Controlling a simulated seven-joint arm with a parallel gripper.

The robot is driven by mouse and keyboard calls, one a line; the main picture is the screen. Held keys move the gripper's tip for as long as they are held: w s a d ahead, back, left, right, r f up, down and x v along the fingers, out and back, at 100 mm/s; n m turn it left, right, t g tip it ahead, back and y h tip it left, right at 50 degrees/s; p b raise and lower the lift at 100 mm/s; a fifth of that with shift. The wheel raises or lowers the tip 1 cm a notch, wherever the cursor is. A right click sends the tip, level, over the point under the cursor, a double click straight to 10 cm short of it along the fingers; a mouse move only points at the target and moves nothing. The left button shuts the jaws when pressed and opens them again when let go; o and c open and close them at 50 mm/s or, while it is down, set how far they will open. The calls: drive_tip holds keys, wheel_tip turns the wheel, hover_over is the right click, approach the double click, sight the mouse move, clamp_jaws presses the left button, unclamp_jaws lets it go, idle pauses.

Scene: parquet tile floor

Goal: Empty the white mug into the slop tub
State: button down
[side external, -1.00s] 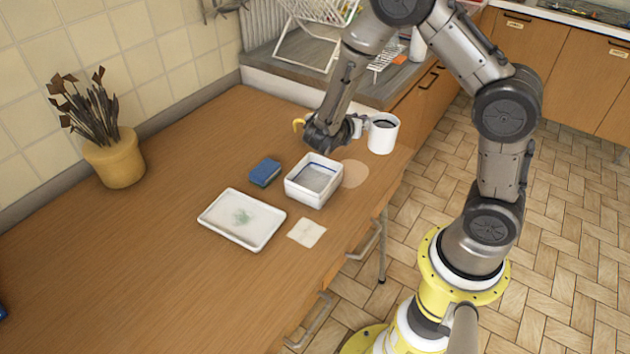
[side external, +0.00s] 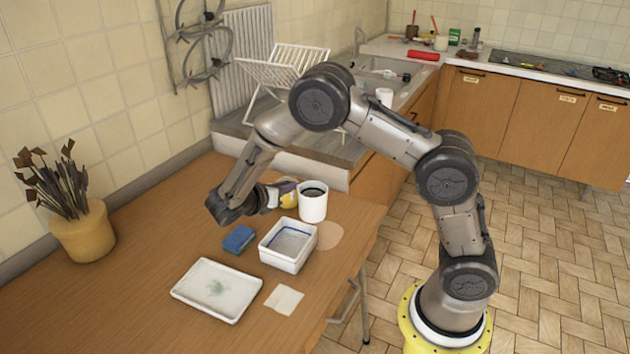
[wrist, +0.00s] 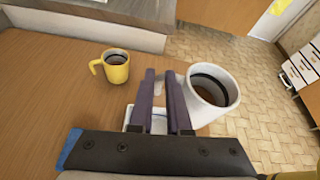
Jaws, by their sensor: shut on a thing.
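The white mug (side external: 313,205) holds dark liquid and stands about upright, just behind the slop tub in the side view. My gripper (side external: 272,196) comes from the left and is shut on its handle. In the wrist view the mug (wrist: 212,112) is right of my fingers (wrist: 163,95), its dark liquid visible inside. The slop tub (side external: 284,262) is a square white container with a blue line inside. In the wrist view it is mostly hidden behind my fingers and the mug. I cannot tell how high the mug is above the table.
A yellow mug (wrist: 116,70) with dark liquid stands behind my gripper. A blue sponge (side external: 239,239) lies left of the tub, a white tray (side external: 189,295) and a pale cloth (side external: 284,299) in front. A round mat (side external: 331,238) lies right of the tub.

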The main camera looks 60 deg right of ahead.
drive_tip(key=w+a+f+n+t, duration=0.1)
drive_tip(key=w+a+f, duration=0.15)
drive_tip(key=a, duration=0.45)
drive_tip(key=w+a+f+t, duration=0.1)
drive_tip(key=a+f, duration=0.2)
drive_tip(key=a, duration=0.4)
drive_tip(key=shift+w+d+f+n+g+y, duration=0.2)
drive_tip(key=shift+d+y, duration=0.5)
drive_tip(key=shift+y, duration=0.55)
drive_tip(key=shift+w+d+f+g+y, duration=0.1)
drive_tip(key=shift+d+f+g+y, duration=0.15)
drive_tip(key=shift+d+y, duration=0.75)
drive_tip(key=shift+w+d+f+n+g+y, duration=0.2)
drive_tip(key=shift+d+y, duration=0.25)
drive_tip(key=shift+y, duration=1)
drive_tip(key=shift+d, duration=0.1)
drive_tip(key=shift+w+d+r+g+y, duration=0.2)
drive_tip(key=shift+d+y, duration=0.25)
drive_tip(key=shift+y, duration=0.3)
drive_tip(key=shift+s+d+r+g+y, duration=0.1)
drive_tip(key=shift+d+r+y, duration=0.25)
drive_tip(key=shift+y, duration=0.45)
drive_tip(key=shift+w+d+r+g+y, duration=0.15)
drive_tip(key=shift+d+y, duration=0.35)
drive_tip(key=shift+y, duration=0.25)
